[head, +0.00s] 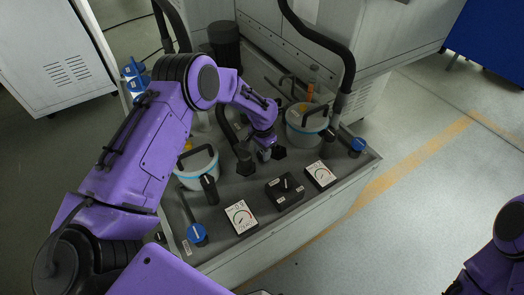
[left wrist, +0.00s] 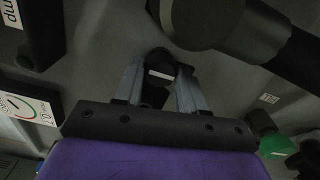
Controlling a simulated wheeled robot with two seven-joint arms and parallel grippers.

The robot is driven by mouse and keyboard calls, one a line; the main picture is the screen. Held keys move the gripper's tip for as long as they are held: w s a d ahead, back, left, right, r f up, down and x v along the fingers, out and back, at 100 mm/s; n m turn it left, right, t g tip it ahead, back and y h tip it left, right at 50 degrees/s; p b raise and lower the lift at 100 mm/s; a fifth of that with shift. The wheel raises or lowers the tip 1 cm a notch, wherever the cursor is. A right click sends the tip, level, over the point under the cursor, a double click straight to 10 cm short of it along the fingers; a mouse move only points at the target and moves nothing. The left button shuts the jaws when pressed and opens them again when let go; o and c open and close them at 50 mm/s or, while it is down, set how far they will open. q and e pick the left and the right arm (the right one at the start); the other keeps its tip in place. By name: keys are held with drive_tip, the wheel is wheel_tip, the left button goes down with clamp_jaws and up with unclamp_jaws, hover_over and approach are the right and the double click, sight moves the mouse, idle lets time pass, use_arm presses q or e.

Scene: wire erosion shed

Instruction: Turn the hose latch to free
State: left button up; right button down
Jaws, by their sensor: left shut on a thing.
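My left gripper (head: 265,155) reaches down from above to the middle of the grey bench top. Its two grey fingers show in the left wrist view (left wrist: 160,92), shut on a small black part with a white label (left wrist: 160,74). This part looks like the hose latch, but the gripper hides most of it in the head view. A thick black hose end (left wrist: 205,20) is beside it, close to the fingers. My right gripper is out of view; only part of my right arm shows at the lower right.
A white bucket (head: 199,177) is left of the gripper and another bucket (head: 305,130) is to its right. Two dial gauges (head: 241,217) (head: 320,175) and a black switch box (head: 285,191) sit in front. Blue-knobbed valves (head: 197,234) (head: 357,146) stand near the bench edges.

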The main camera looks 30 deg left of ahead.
use_arm(q)
drive_tip(key=o, duration=0.8)
drive_tip(key=shift+r, duration=0.15)
wheel_tip(320, 180, up, 10)
drive_tip(key=shift+r+b, duration=0.15)
drive_tip(key=shift+b, duration=0.2)
